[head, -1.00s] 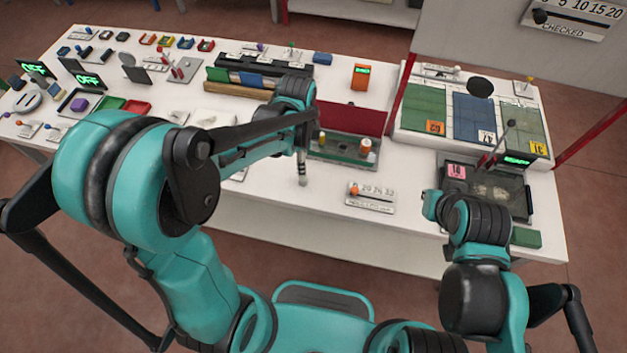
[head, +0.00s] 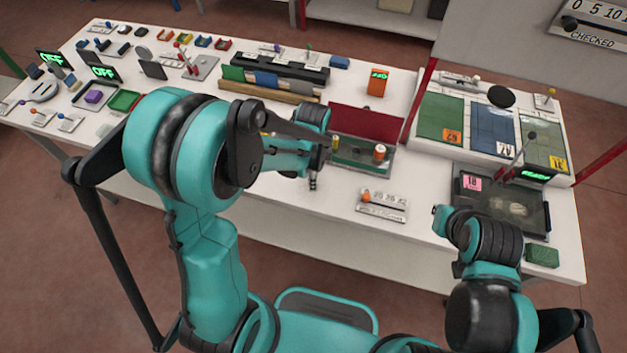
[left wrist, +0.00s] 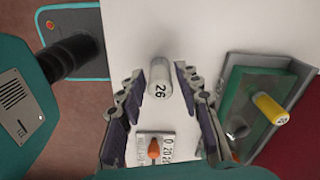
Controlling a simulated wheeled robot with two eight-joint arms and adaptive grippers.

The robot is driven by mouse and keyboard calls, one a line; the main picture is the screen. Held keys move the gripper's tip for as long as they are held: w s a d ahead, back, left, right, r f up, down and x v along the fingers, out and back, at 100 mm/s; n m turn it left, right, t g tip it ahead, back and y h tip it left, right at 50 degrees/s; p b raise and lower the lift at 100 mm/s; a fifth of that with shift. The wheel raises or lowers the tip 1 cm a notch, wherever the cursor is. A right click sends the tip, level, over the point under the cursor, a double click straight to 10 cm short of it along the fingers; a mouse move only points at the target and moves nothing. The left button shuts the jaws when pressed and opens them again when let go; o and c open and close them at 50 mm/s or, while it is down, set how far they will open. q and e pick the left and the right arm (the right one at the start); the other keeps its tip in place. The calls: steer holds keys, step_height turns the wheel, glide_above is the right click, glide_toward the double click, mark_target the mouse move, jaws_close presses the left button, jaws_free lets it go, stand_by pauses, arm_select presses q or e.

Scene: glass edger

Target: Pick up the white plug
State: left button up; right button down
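A pale white-grey cylindrical plug marked 26 (left wrist: 158,76) is on the white table in the left wrist view. My left gripper (left wrist: 157,88) is open, with one finger on each side of the plug and gaps visible between. In the head view my left gripper (head: 313,180) points down at the table just left of the open red-lidded case; I cannot make out the plug there. My right arm is bent at the lower right of the head view; its fingers cannot be made out.
The open case (head: 347,165) holds a yellow plug (left wrist: 270,108) and an orange-topped piece (head: 380,152). A scale plate with an orange knob (head: 383,206) lies near the front edge. A dark machine tray (head: 470,208) stands at right. Table between case and front edge is mostly clear.

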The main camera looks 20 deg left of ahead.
arm_select(q)
jaws_close()
